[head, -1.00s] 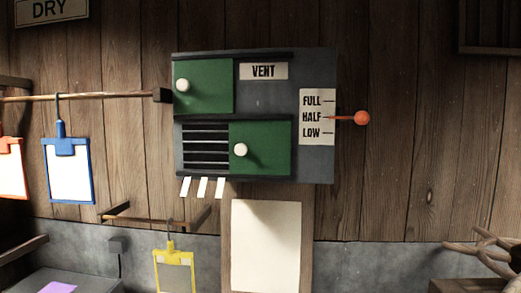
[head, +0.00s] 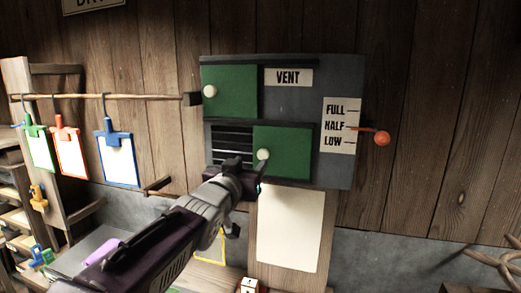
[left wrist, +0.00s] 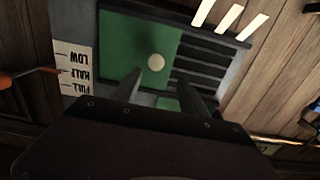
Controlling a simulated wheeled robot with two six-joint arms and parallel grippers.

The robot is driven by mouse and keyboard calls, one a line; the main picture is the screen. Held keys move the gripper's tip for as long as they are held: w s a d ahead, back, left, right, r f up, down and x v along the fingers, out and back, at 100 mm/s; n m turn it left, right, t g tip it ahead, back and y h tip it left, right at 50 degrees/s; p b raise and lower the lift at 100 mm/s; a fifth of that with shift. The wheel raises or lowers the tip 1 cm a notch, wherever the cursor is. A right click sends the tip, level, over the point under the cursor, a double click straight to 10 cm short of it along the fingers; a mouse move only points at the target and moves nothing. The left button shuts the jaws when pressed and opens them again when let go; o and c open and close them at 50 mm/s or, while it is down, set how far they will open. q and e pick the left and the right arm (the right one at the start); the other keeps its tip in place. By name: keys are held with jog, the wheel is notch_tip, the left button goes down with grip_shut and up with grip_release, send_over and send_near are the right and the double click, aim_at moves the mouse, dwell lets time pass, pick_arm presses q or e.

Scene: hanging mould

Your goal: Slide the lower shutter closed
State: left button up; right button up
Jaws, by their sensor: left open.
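The lower shutter (head: 288,152) is a green panel on the right part of the lower vent opening, with a white knob (head: 263,155) near its left edge. Dark slats (head: 231,144) are uncovered to its left. My left gripper (head: 252,180) is just below the knob in the head view, its fingers mostly hidden there. In the left wrist view, turned upside down, its two fingers (left wrist: 161,78) are apart and point toward the lower shutter (left wrist: 126,45). The knob (left wrist: 156,62) appears just beyond the gap between the tips, apparently not gripped. My right gripper is not in view.
The upper green shutter (head: 233,92) covers the left of the upper opening. An orange-tipped lever (head: 381,138) projects at right near HALF. White strips (left wrist: 228,20) hang from the vent's bottom edge. Clipboards (head: 119,158) hang on a rod at left.

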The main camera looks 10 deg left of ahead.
aim_at(262, 155)
pick_arm(q)
jog(key=w+p, duration=0.1)
jog(key=w, duration=0.1)
jog(key=w+d+p, duration=0.1)
jog(key=w, duration=0.2)
jog(key=w+p, duration=0.1)
jog(key=w, duration=0.1)
jog(key=shift+w+d+r, duration=0.15)
jog(key=shift+w+d, duration=0.05)
jog(key=shift+w, duration=0.15)
jog(key=shift+w+a, duration=0.25)
jog(key=shift+a, duration=0.05)
jog(key=shift+s+d, duration=0.15)
jog(key=shift+d, duration=0.1)
jog(key=c, duration=0.7)
jog(key=shift+a, duration=0.1)
grip_shut()
jog(key=shift+f, duration=0.2)
